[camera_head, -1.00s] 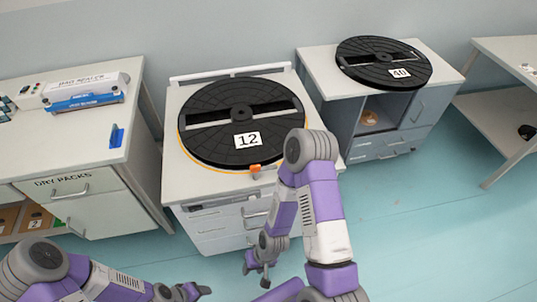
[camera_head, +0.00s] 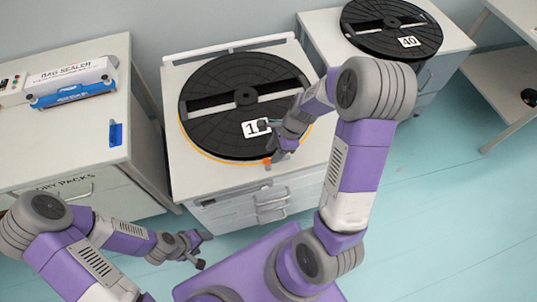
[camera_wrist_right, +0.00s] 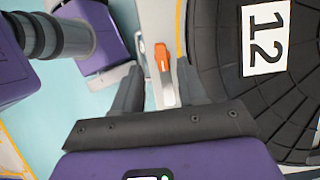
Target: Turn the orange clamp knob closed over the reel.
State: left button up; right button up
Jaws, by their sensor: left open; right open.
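The black reel labelled 12 (camera_head: 215,125) lies flat on the middle station. The orange clamp knob (camera_head: 267,161) sits at the reel's front edge, on the counter. In the right wrist view the orange knob (camera_wrist_right: 161,57) points up the picture on a pale mount, beside the reel (camera_wrist_right: 285,85). My right gripper (camera_head: 268,141) is open and empty, over the reel's front edge close to the knob; in its wrist view the knob appears between the two fingertips (camera_wrist_right: 158,75), apart from both. My left gripper (camera_head: 205,251) is open and empty, low in front of the station.
A second black reel labelled 40 (camera_head: 375,38) lies on the station at the right. A bag sealer (camera_head: 70,82) and a blue item (camera_head: 116,134) are on the left counter (camera_head: 85,135). Drawers (camera_head: 270,195) are below the middle station. The floor at right is clear.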

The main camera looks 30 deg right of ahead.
aim_at(268, 159)
jog(key=shift+b+x, duration=0.5)
jog(key=shift+x, duration=1.5)
jog(key=shift+w, duration=0.1)
grip_shut()
